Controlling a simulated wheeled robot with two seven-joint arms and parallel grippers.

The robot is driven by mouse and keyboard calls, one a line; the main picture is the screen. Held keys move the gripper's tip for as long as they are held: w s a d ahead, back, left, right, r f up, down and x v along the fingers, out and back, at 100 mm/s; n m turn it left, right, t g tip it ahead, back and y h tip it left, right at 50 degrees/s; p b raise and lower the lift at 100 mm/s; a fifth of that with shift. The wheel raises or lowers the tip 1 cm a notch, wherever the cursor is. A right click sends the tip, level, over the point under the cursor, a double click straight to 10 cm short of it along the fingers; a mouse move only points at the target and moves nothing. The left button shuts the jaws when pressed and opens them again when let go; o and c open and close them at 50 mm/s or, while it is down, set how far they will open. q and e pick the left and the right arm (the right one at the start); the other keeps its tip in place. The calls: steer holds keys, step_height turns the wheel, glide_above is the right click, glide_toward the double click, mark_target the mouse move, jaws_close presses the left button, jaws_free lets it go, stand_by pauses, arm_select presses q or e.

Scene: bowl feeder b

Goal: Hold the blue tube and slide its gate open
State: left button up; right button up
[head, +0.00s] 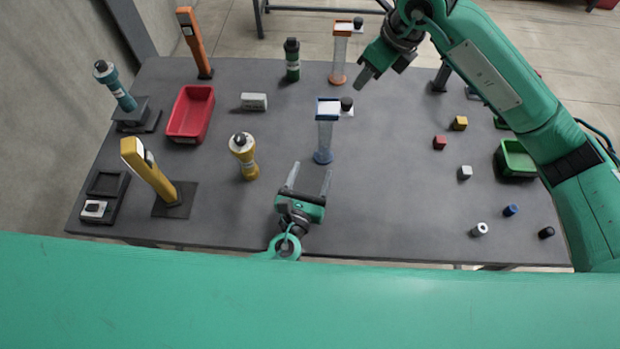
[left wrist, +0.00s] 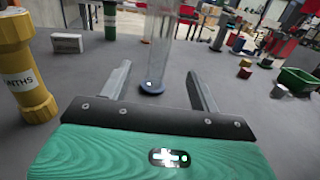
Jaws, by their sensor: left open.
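The blue tube (head: 325,138) stands upright near the middle of the table, clear-walled with a blue base and blue top. A white plate (head: 329,107) and a black knob (head: 346,103) show at its top. My left gripper (head: 311,178) is open, low in front of the tube, its fingers pointing toward it. In the left wrist view the tube (left wrist: 160,45) rises beyond the gap between the fingertips (left wrist: 158,75), apart from them; its top is out of frame. My right gripper (head: 363,79) hangs up and right of the tube; its finger gap is unclear.
A similar orange tube (head: 339,62) stands behind. A yellow bottle-like object (head: 244,158) stands left of the tube, and a green one (head: 292,62) behind it. A red bin (head: 191,113) is at left; a green bin (head: 516,160) and several small blocks are at right.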

mark_target(323, 141)
arm_select(q)
steer(key=x, duration=1.2)
steer(key=shift+w, duration=0.35)
